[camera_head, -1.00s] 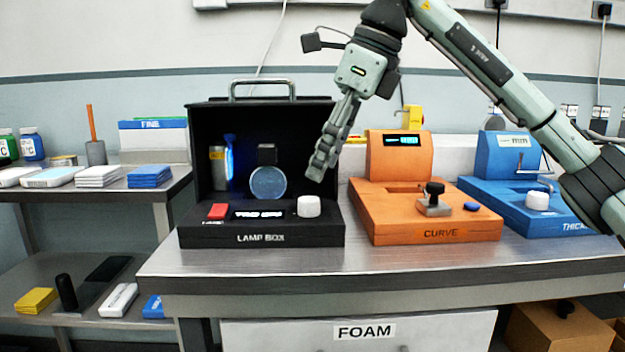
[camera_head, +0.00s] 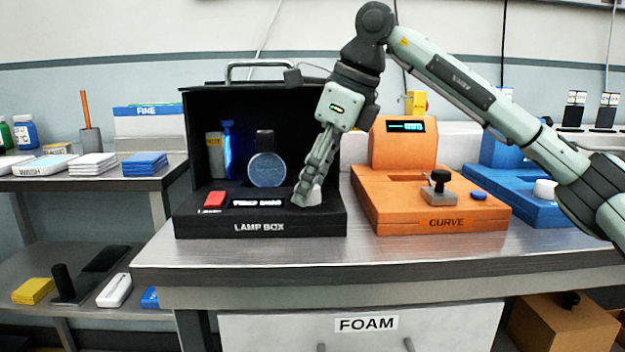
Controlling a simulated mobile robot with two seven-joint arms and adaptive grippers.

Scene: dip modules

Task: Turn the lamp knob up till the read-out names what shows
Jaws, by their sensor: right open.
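The black lamp box (camera_head: 190,226) stands on the bench at centre left, with a lit blue lamp (camera_head: 228,150) inside. A round, pale blue disc (camera_head: 267,170) stands upright in it. The read-out (camera_head: 257,203) on its front glows with white text too blurred to read. The white lamp knob (camera_head: 316,196) is at the right of the read-out, mostly hidden by my right gripper (camera_head: 307,195). That gripper points down with its open fingers at the knob; whether they touch it I cannot tell. My left gripper is not in view.
A red button (camera_head: 214,199) sits left of the read-out. The orange CURVE device (camera_head: 400,210) stands close to the right of the box, with a blue device (camera_head: 520,195) beyond it. The bench's front strip (camera_head: 400,255) is clear.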

